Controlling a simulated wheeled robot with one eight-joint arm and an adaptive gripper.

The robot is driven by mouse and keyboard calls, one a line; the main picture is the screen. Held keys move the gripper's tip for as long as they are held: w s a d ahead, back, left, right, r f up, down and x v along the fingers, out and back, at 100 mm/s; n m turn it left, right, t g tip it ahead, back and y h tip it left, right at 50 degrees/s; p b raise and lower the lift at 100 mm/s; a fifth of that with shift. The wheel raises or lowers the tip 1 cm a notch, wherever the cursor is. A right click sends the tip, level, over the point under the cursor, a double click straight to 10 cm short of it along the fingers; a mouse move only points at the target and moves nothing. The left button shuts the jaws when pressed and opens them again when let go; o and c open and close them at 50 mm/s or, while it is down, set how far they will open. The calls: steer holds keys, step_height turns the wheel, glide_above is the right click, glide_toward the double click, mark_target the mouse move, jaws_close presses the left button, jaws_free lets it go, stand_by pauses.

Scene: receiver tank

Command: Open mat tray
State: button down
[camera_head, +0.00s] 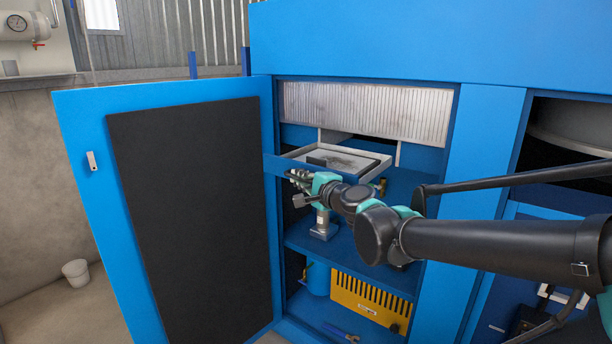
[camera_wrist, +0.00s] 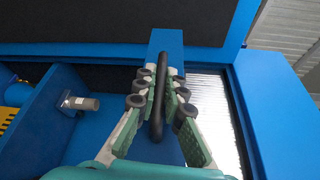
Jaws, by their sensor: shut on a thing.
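The mat tray (camera_head: 384,166) is a shallow, pale-rimmed tray with a dark mat in it, in the upper part of the open blue cabinet in the head view. Its blue front (camera_head: 280,165) faces my gripper, and in the wrist view this looks like the blue panel (camera_wrist: 166,42). My gripper (camera_head: 300,178) is at that front, below the rim. In the wrist view my gripper (camera_wrist: 159,98) is shut on a black bar handle (camera_wrist: 161,72), with padded fingers on both sides. The handle is hidden in the head view.
The cabinet door (camera_head: 85,145) stands wide open at left. A pleated filter panel (camera_head: 370,110) is above the tray. A shelf below holds a grey metal fitting (camera_head: 323,225); a yellow slotted box (camera_head: 368,300) sits lower. A white bucket (camera_head: 76,272) stands on the floor.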

steer(key=shift+s+a, duration=0.1)
steer(key=shift+s, duration=0.1)
steer(key=c, duration=1.9)
jaws_free()
steer(key=shift+v, duration=5.95)
steer(key=shift+f, duration=0.1)
